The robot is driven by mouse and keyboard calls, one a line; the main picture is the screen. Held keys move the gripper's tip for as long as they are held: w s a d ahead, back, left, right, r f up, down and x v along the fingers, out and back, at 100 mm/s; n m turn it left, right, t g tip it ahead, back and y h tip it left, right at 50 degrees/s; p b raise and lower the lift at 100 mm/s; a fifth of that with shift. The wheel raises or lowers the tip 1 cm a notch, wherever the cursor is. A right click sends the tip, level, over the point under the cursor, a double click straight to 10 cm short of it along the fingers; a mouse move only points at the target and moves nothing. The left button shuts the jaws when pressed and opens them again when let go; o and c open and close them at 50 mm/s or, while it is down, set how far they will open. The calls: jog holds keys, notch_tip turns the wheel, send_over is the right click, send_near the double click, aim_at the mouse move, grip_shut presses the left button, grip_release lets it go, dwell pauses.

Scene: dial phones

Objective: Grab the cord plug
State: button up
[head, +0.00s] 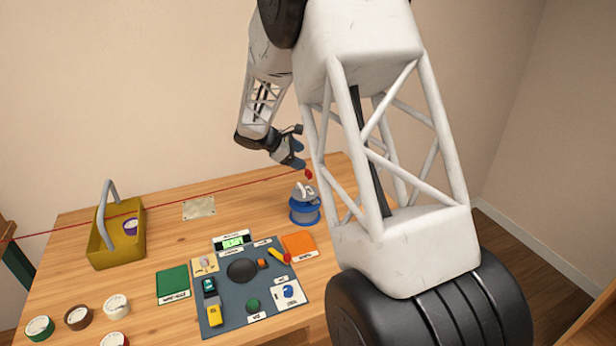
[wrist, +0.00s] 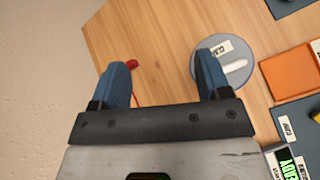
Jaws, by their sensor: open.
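The red cord plug (head: 308,174) hangs or lies just below my gripper near the far right of the table in the head view. In the wrist view, the plug (wrist: 132,64) shows beside the left finger's tip, on the inner side, with a thin red cord (wrist: 137,97) running down from it behind my gripper. My gripper (head: 299,163) has blue fingers spread apart and nothing between them in the head view. In the wrist view, my gripper (wrist: 163,62) is open, the plug much nearer its left finger than its right. I cannot tell whether they touch.
A blue round stand (head: 305,211) with a labelled grey top is close by; the right finger overlaps its top (wrist: 239,76) in the wrist view. A red cord line crosses the table. A yellow basket (head: 103,246), control panel (head: 216,327), green pad (head: 173,284) and orange pad (head: 299,245) stand elsewhere.

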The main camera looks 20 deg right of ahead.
aim_at(306, 172)
jog(key=w+d+f+n+h, duration=0.1)
jog(key=w+f, duration=0.3)
jog(key=f, duration=0.1)
jog(key=w+d+f+n+h, duration=0.1)
jog(key=w+f+n, duration=0.1)
jog(key=w+f, duration=0.3)
jog(key=w+d+f+n+t+h, duration=0.1)
jog(key=w+f+n, duration=0.1)
jog(key=w+f, duration=0.3)
jog(key=shift+w+d+f, duration=0.2)
jog(key=shift+d+f, duration=0.1)
jog(key=shift+f, duration=0.05)
jog(key=shift+x, duration=1.3)
jog(key=shift+d, duration=0.1)
jog(key=shift+x, duration=2.5)
jog(key=shift+d+r, duration=0.1)
jog(key=shift+r, duration=0.1)
jog(key=c, duration=1)
